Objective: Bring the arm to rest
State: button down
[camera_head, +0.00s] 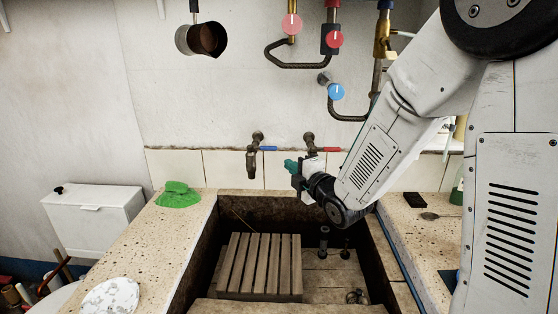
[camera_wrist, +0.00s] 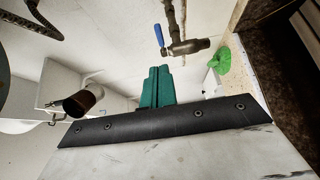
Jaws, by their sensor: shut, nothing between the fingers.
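My arm reaches in from the right in the head view. My gripper (camera_head: 290,165) has green fingers and points left, above the back part of the stone trough (camera_head: 209,250). It is near the red-handled tap (camera_head: 309,143) on the wall, and I cannot tell the exact gap between them. In the wrist view the green fingers of my gripper (camera_wrist: 156,88) are together, with nothing between them. The blue-handled tap (camera_head: 254,155) is just left of the gripper; it also shows in the wrist view (camera_wrist: 182,47).
A slatted wooden rack (camera_head: 258,264) lies in the trough. A green cloth (camera_head: 178,195) and a pale round object (camera_head: 111,296) are on the left ledge. A dark block (camera_head: 415,200) is on the right ledge. A pot (camera_head: 201,39) and pipes with valves (camera_head: 336,91) are on the wall.

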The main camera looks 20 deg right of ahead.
jog(key=s+d+f+m+g+h, duration=0.45)
jog(key=f+m, duration=0.25)
jog(key=f, duration=0.2)
jog(key=s+d+f+m+g+h, duration=0.1)
jog(key=s+d+m+g, duration=0.2)
jog(key=s+m+g, duration=0.4)
jog(key=s+a+r+m+g, duration=0.1)
jog(key=s+r, duration=0.3)
jog(key=s, duration=0.4)
jog(key=s+a+r+m+g, duration=0.1)
jog(key=s+r+m+g, duration=0.1)
jog(key=s, duration=0.7)
jog(key=s+a+r+m+g, duration=0.1)
jog(key=s+r+m, duration=0.3)
jog(key=s, duration=0.5)
notch_tip(320, 180, up, 2)
jog(key=shift+s+a+r, duration=0.15)
jog(key=shift+s+a, duration=0.05)
jog(key=shift+a, duration=0.05)
jog(key=shift+g+y, duration=0.25)
